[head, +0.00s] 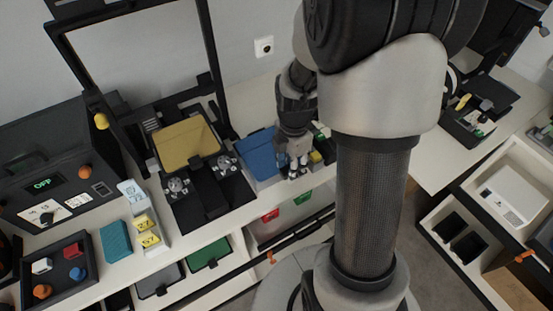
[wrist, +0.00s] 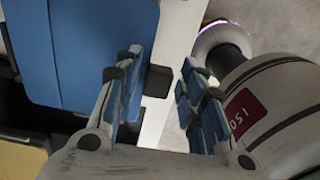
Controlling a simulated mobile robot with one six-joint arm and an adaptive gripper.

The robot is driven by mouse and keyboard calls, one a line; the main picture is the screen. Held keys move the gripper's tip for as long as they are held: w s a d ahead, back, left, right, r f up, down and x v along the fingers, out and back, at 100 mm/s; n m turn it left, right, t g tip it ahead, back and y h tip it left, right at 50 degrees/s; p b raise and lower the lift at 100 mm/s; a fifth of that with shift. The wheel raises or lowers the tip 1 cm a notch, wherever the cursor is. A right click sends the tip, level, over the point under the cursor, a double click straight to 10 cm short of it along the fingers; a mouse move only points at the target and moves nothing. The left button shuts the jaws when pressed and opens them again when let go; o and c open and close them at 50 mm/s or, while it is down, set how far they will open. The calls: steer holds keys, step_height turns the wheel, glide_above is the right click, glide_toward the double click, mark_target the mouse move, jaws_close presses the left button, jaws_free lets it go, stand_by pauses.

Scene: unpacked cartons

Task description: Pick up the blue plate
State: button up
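The blue plate (head: 259,156) is a flat rounded square at the back of the white counter, just left of my gripper (head: 298,166) in the head view. In the wrist view the blue plate (wrist: 85,45) fills the upper left. My gripper (wrist: 165,92) is open there, with two blue-padded fingers apart and nothing between them. The left finger overlaps the plate's lower right edge in the picture; I cannot tell whether it touches. My arm hides the counter to the right of the plate in the head view.
A yellow plate (head: 187,144) lies on a black device left of the blue plate. A dark box reading OFF (head: 47,189) stands at the far left. A black tray (head: 57,272) holds small coloured pieces. Red (head: 270,216) and green (head: 303,197) items show below the counter edge.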

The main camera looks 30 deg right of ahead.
jaws_close()
steer(key=shift+r, duration=0.15)
stand_by(0.4)
step_height(320, 180, up, 20)
steer(key=p, duration=0.6)
